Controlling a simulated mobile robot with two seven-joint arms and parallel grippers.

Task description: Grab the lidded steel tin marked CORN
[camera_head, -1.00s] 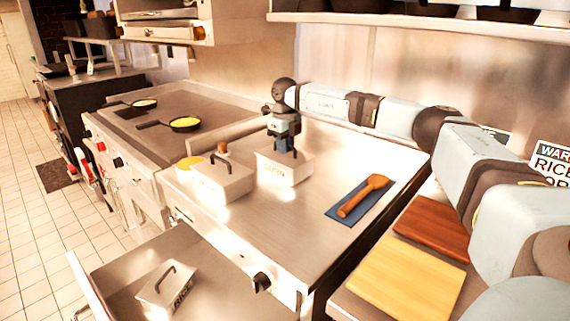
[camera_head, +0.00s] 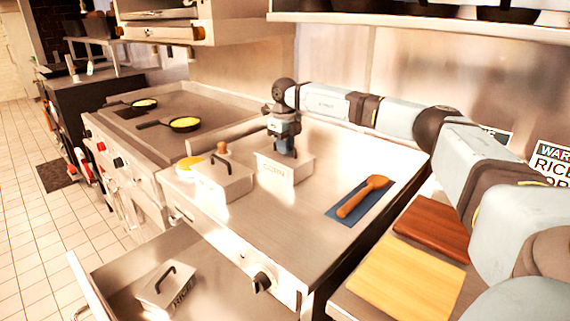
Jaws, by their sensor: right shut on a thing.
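The lidded steel tin marked CORN (camera_head: 287,172) stands on the steel griddle top near its back, its label facing front. My right gripper (camera_head: 283,150) reaches down onto the tin from above, shut at the handle on its lid. The fingertips and most of the handle are hidden by the gripper. The tin is upright and appears to rest on the surface. My left gripper is not in view.
Another lidded tin (camera_head: 223,178) stands close left of it. A tin marked RICE (camera_head: 168,291) sits lower in front. A wooden spoon (camera_head: 362,196) lies on a blue mat (camera_head: 338,213) to the right. Cutting boards (camera_head: 408,278) lie at the right. The front middle is clear.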

